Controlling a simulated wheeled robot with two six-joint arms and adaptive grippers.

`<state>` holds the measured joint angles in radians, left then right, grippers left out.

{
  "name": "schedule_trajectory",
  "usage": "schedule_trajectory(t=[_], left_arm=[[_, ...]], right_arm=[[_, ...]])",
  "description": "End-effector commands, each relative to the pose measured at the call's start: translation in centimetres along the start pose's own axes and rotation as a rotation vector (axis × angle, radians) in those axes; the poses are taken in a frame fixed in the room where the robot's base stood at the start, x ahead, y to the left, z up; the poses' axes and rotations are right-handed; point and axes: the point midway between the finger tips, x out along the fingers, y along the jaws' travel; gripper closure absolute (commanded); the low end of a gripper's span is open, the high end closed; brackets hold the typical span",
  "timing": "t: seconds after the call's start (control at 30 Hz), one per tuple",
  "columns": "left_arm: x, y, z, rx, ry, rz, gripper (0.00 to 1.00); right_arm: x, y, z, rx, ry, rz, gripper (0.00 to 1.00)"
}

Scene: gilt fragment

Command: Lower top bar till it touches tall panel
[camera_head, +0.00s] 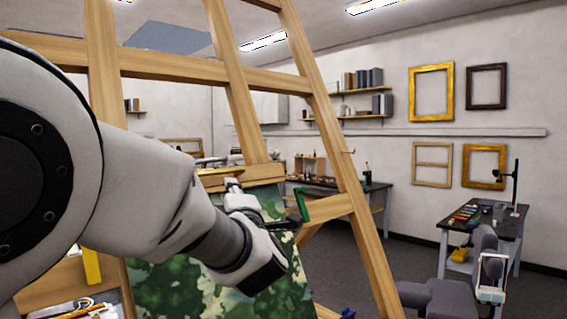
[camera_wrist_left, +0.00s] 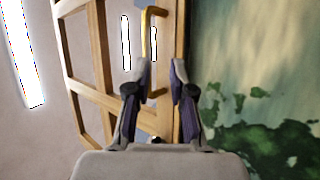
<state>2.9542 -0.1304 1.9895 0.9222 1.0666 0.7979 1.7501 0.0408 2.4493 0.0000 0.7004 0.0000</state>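The tall panel (camera_head: 175,288), painted with green foliage, leans on a wooden easel in the head view. It fills the right of the left wrist view (camera_wrist_left: 255,70). The wooden top bar (camera_head: 258,174) lies across the easel close to the panel's upper edge. In the wrist view the bar (camera_wrist_left: 167,112) runs beside the panel; I cannot tell if they touch. A brass handle (camera_wrist_left: 148,12) is fixed along the bar. My left gripper (camera_wrist_left: 161,70) is open, with its fingertips apart at the handle; the left fingertip overlaps part of it. My right gripper is not in view.
A worktable (camera_head: 490,222) and grey chair (camera_head: 440,298) stand to the right.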

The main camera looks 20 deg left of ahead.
Motion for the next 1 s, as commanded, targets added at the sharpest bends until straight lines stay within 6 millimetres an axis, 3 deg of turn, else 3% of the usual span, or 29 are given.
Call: schedule_trajectory(t=[0.17,0.5,0.8,0.87,1.0], left_arm=[[1.0,1.3,-0.3,-0.016,0.007,0.052,0.78],[6.9,1.5,-0.4,-0.014,0.007,0.05,0.78],[7.5,1.2,-0.3,-0.014,0.008,0.051,0.78],[7.4,1.2,-0.3,-0.014,0.008,0.051,0.99],[7.5,1.3,-0.3,-0.014,0.008,0.052,1.0]], right_arm=[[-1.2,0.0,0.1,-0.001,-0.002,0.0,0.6],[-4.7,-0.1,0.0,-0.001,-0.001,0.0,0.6],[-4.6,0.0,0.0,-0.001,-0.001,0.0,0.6],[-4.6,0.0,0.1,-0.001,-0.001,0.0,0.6],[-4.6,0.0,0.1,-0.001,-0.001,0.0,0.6]])
